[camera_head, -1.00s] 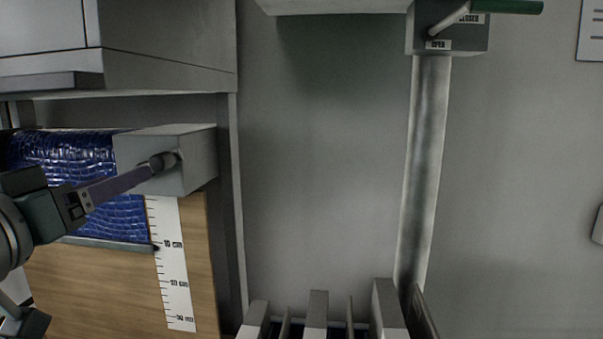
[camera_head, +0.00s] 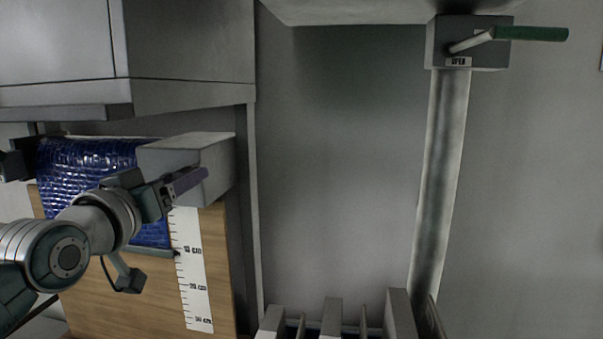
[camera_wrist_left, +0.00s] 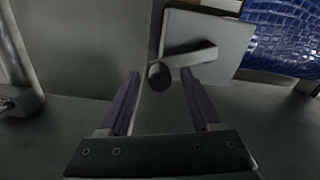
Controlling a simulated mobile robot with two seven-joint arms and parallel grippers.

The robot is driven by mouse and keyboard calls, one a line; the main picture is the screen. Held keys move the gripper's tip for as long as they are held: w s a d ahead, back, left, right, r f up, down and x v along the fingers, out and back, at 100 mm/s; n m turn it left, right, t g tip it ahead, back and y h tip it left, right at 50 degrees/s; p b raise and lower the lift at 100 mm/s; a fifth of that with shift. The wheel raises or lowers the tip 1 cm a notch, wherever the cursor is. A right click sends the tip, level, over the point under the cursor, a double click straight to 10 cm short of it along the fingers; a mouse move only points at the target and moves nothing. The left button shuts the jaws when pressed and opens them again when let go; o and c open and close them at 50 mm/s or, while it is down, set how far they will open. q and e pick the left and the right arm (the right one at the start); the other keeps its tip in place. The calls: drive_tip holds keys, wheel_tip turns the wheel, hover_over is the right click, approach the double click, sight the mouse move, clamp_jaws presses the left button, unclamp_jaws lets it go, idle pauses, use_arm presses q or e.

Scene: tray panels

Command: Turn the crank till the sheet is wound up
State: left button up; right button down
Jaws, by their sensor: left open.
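The blue sheet (camera_head: 88,162) hangs from the grey housing in front of a wooden board, its lower bar beside the ruler strip (camera_head: 193,270) near the 10 cm mark. The grey crank box (camera_head: 218,165) is at the sheet's right end. My left gripper (camera_head: 190,181) is in front of the box and hides the crank in the head view. In the left wrist view, the crank (camera_wrist_left: 195,55) is a grey arm with a dark round knob. The knob appears between the open purple fingers (camera_wrist_left: 160,80); contact cannot be told. My right gripper is not in view.
A grey cabinet (camera_head: 180,45) overhangs the sheet. A vertical pipe (camera_head: 440,190) stands to the right, topped by a box with a green lever (camera_head: 530,33) and an OPEN label. Grey upright slats (camera_head: 330,315) are at the bottom. The wall between is bare.

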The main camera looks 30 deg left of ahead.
use_arm(q)
clamp_jaws()
idle(0.3)
idle(1.0)
